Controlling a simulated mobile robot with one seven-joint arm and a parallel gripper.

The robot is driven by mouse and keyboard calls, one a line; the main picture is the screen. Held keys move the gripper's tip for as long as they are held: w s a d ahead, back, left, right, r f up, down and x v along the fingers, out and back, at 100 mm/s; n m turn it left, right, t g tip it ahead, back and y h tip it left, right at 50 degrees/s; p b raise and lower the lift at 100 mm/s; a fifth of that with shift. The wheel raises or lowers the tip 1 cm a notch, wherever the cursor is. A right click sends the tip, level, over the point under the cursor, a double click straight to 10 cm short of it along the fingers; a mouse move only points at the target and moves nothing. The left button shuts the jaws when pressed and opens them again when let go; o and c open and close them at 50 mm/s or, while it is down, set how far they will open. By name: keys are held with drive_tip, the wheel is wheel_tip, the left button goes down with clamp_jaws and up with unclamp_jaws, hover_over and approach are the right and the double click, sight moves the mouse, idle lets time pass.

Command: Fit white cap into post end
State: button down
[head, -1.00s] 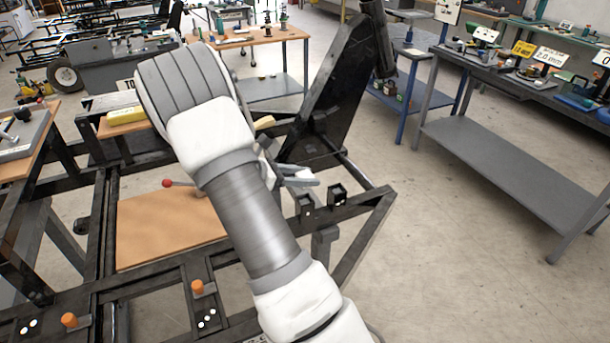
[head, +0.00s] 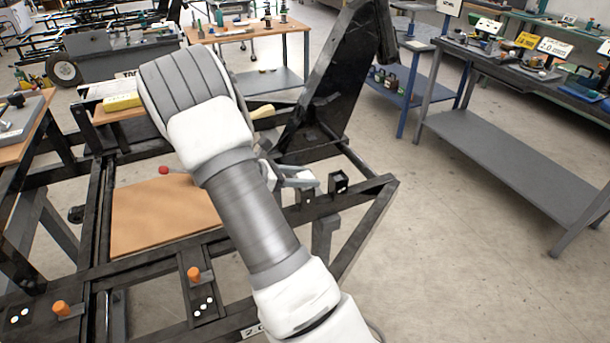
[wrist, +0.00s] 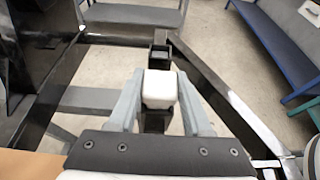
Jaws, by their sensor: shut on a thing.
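The white cap (wrist: 160,90) is a small block between the two fingers of my gripper (wrist: 160,103) in the wrist view. My gripper is shut on it. A black post (wrist: 155,121) shows right below the cap; I cannot tell whether they touch. A second black square post end (wrist: 161,50), open at the top, stands farther ahead. In the head view my gripper (head: 297,178) is beside two short black posts on the frame, the near post (head: 306,196) and the far post (head: 338,182). My arm hides much of the gripper there, and the cap is not clear.
The black steel frame (head: 372,200) spreads around the posts, with a tall dark slanted panel (head: 335,85) behind. A brown board (head: 160,220) and orange-topped pegs (head: 194,273) are at left. A grey workbench (head: 520,160) stands right; the floor between is clear.

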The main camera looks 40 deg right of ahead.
drive_tip(key=shift+f, duration=0.3)
drive_tip(key=shift+c, duration=1.3)
unclamp_jaws()
drive_tip(key=v, duration=1.7)
drive_tip(key=s+a+r+m+t+y+p, duration=0.1)
drive_tip(key=s+a+r+m+t+y, duration=0.3)
drive_tip(key=s, duration=0.7)
drive_tip(key=s+a+r+m+t+y+p, duration=0.2)
drive_tip(key=s+a+r+m+t+y, duration=0.2)
drive_tip(key=s+a+r+m+y, duration=0.3)
drive_tip(key=s+r+m+y, duration=0.2)
drive_tip(key=s+r+m, duration=0.2)
drive_tip(key=s, duration=0.1)
drive_tip(key=shift+a+r+t, duration=0.15)
drive_tip(key=shift+a+t, duration=0.25)
